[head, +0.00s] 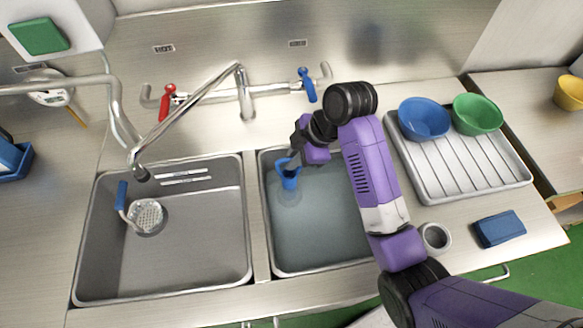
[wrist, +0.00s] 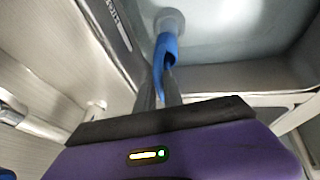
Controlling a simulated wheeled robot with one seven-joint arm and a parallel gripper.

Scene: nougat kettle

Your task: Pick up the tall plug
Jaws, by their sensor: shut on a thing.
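The tall plug (head: 289,179) is blue with a loop-like upper part, in the right sink (head: 318,235), near its back left corner. My gripper (head: 293,160) reaches down into that sink from the upper right and is shut on the plug's top. In the wrist view the blue plug (wrist: 166,48) runs away from my fingers (wrist: 162,88) towards a round grey fitting (wrist: 170,19). I cannot tell whether the plug's lower end touches this fitting.
The left sink (head: 205,250) holds a blue-handled strainer (head: 148,215). A faucet (head: 200,100) with red and blue levers stands behind the sinks. A drainer (head: 470,175) with blue and green bowls, a grey cup (head: 435,238) and a blue sponge (head: 499,229) are at right.

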